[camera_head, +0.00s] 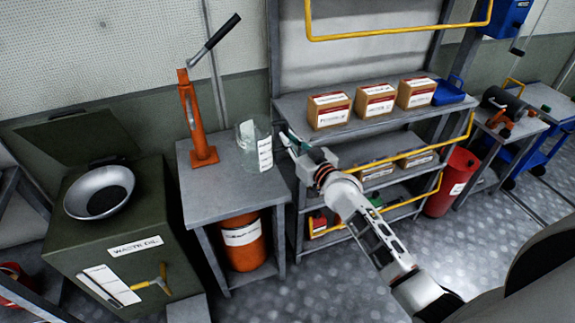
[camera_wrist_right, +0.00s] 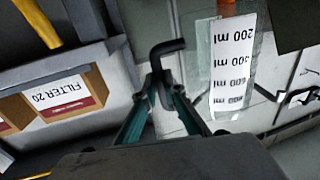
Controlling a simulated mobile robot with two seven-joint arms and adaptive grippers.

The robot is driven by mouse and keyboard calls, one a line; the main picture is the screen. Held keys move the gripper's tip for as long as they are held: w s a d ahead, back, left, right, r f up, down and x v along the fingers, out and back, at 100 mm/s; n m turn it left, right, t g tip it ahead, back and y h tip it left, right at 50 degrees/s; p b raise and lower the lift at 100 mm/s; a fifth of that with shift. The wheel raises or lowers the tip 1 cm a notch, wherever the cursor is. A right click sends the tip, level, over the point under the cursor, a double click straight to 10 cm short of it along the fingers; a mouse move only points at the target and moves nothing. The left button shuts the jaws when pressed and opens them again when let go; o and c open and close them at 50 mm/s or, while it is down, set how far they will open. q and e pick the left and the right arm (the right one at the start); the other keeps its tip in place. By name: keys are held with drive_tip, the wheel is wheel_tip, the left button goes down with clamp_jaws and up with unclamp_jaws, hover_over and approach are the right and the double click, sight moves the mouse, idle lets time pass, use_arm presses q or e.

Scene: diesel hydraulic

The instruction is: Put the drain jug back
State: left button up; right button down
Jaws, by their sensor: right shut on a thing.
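The drain jug (camera_head: 255,147) is a clear vessel with a white scale label. In the head view it is upright at the right end of the small grey table (camera_head: 235,192); I cannot tell whether its base touches the top. My right gripper (camera_head: 287,140) reaches it from the right. In the right wrist view the jug (camera_wrist_right: 237,75) shows its ml marks, and the right gripper (camera_wrist_right: 160,88) has its teal fingers closed on the jug's dark handle (camera_wrist_right: 164,50). My left gripper is not in view.
An orange hand pump (camera_head: 200,130) stands left of the jug, with an orange drum (camera_head: 243,243) below. The waste oil cabinet (camera_head: 130,240) with a funnel (camera_head: 99,192) is at left. A shelf (camera_head: 385,127) with filter boxes (camera_head: 329,110) is right; its edge is close.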

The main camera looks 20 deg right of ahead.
wheel_tip(320, 180, down, 9)
drive_tip(key=b, duration=0.2)
drive_tip(key=shift+b, duration=0.4)
drive_tip(key=shift+f, duration=0.1)
drive_tip(key=c, duration=2.1)
unclamp_jaws()
